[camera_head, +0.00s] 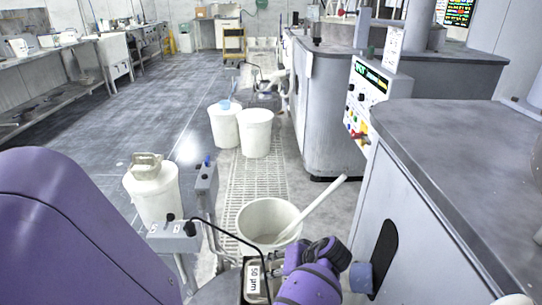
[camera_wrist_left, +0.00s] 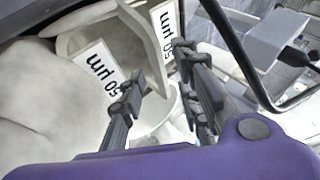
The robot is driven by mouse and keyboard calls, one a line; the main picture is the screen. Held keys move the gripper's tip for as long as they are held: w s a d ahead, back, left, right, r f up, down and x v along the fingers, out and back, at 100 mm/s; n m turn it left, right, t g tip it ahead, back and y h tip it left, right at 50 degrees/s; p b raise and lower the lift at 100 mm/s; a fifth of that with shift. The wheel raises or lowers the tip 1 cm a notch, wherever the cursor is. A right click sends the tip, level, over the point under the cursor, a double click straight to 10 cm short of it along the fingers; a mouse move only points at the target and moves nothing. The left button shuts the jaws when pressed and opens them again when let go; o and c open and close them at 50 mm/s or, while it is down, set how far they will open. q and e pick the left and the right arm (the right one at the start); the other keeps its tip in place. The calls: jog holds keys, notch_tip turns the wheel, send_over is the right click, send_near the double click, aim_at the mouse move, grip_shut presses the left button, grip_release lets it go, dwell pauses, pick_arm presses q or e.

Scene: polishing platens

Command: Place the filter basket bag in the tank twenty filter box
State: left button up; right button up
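My left gripper (camera_wrist_left: 162,62) shows in the left wrist view with its two dark fingers spread apart and nothing clearly gripped between them. A pale, soft-looking white surface (camera_wrist_left: 40,95), probably the filter basket bag, fills the left of that view. A white "50 µm" label (camera_wrist_left: 98,70) lies beside it, and a second such label (camera_wrist_left: 165,28) is on a pale upright panel just beyond the fingertips. In the head view a dark-edged box with a "50 µm" label (camera_head: 255,281) sits at the bottom centre. The fingers are not clear there. My right gripper is not seen.
A white bucket with a paddle (camera_head: 268,222) stands just beyond the labelled box. White bins (camera_head: 256,133) are farther back. A grey machine cabinet (camera_head: 455,150) bounds the right side. The floor at left (camera_head: 130,100) is clear.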

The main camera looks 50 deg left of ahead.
pick_arm(q)
jog(key=p+v, duration=0.1)
jog(key=v, duration=0.7)
jog(key=shift+d+r+p, duration=0.25)
jog(key=shift+p, duration=0.1)
